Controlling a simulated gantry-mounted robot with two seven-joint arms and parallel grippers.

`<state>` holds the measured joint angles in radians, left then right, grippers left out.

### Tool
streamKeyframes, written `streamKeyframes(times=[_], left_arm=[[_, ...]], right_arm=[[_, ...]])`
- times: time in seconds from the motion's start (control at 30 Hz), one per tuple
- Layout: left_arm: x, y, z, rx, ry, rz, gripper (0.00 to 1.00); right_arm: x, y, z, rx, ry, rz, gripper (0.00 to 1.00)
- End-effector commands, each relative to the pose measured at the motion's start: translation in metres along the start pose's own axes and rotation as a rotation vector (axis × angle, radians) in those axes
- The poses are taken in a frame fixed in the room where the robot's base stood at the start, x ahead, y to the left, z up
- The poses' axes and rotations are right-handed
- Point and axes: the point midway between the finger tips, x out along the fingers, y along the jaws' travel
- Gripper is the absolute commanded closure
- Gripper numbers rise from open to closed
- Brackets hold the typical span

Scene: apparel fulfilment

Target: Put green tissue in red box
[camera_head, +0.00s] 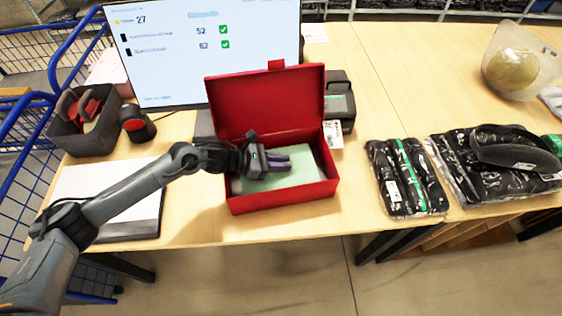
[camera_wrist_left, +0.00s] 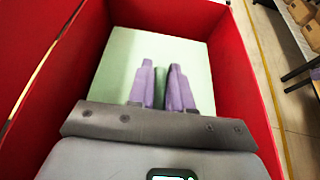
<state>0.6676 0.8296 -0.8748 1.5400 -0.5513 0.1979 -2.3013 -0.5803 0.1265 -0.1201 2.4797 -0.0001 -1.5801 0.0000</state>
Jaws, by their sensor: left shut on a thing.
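The red box (camera_head: 284,201) stands on the table in the head view with its lid (camera_head: 264,103) raised at the back. The pale green tissue (camera_head: 296,179) is inside the box walls as a flat sheet. It also shows in the left wrist view (camera_wrist_left: 120,62), with the box's red wall (camera_wrist_left: 243,75) around it. My left gripper (camera_head: 287,160) reaches into the box from the left over the tissue. Its purple fingers (camera_wrist_left: 162,78) are shut on a darker green fold of the tissue. The tissue's underside and the box floor are mostly hidden. My right gripper is not in view.
A monitor (camera_head: 205,55) stands behind the box, and a grey bin (camera_head: 85,135) is at left. A white-topped pad (camera_head: 103,190) lies left of the box. Bagged black garments (camera_head: 405,178) lie to the right. The table between box and bags is clear.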

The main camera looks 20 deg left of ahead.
Motion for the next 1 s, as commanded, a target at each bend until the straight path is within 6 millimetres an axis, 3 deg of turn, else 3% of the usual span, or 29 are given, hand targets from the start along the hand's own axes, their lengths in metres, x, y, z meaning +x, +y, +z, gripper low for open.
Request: streamKeyframes(times=[0.23, 0.27, 0.43, 0.63, 0.83, 1.0], left_arm=[[-0.0001, 0.0000, -0.0001, 0.000, 0.000, 0.000, 1.00], [-0.0001, 0.0000, -0.0001, 0.000, 0.000, 0.000, 0.76], [-0.0001, 0.0000, -0.0001, 0.000, 0.000, 0.000, 0.51], [-0.0001, 0.0000, -0.0002, 0.000, 0.001, 0.000, 0.51], [0.0000, -0.0001, -0.0003, 0.000, 0.001, 0.000, 0.21], [0.0000, -0.0001, -0.0002, 0.000, 0.001, 0.000, 0.21]], right_arm=[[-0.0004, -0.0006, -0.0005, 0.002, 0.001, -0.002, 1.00], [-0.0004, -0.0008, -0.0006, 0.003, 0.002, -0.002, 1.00], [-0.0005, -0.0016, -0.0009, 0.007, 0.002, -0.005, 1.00], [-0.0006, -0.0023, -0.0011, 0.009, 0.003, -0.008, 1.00], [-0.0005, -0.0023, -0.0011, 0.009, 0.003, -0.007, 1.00], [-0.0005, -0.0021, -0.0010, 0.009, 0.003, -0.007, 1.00]])
